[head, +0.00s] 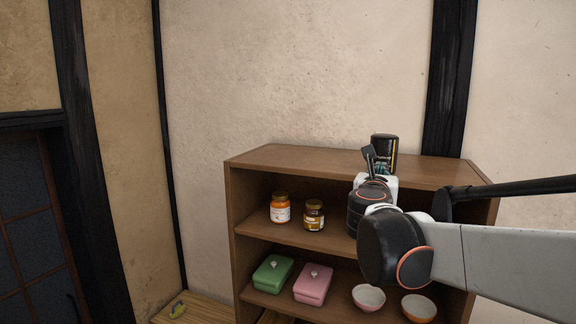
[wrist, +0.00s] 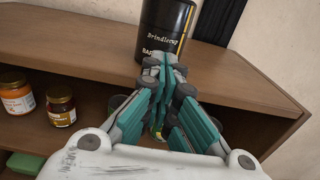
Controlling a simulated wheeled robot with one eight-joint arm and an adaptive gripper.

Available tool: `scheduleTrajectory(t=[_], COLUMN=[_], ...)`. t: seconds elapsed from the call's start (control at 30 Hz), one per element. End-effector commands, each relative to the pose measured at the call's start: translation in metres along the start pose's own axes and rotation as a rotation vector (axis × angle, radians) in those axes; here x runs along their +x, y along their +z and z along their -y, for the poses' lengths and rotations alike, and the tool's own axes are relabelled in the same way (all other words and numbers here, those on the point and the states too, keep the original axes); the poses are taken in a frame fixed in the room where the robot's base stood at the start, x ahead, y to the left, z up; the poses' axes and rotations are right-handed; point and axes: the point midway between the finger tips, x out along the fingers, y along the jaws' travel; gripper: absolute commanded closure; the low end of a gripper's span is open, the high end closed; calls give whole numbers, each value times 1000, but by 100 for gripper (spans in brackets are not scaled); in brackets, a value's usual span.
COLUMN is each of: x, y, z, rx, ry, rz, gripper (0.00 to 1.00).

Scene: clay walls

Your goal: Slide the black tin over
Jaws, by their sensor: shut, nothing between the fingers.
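The black tin (head: 384,153) stands upright on the top board of the wooden shelf unit, right of its middle. In the wrist view the black tin (wrist: 165,28) shows its lettering and a yellow stripe, just beyond my fingertips. My gripper (wrist: 165,62) is shut and empty. Its tips are at the tin's near lower side; whether they touch it I cannot tell. In the head view my gripper (head: 369,158) is in front of the tin, and my arm hides part of the shelf.
The shelf unit's top (head: 300,160) is bare to the tin's left and right. Below are an orange jar (head: 281,208), a dark jar (head: 314,215), a green box (head: 272,274), a pink box (head: 313,285) and two bowls (head: 369,298). A wall stands behind.

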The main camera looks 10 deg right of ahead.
Motion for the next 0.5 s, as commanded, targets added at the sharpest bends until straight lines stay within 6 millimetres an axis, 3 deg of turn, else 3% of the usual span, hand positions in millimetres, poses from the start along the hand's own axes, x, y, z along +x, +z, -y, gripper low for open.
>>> scheduleTrajectory(t=[0.2, 0.5], x=[31, 49], y=[1, 0], z=[0, 0], rx=[0, -1], ry=[-1, 0], rz=[0, 0], gripper=[100, 100])
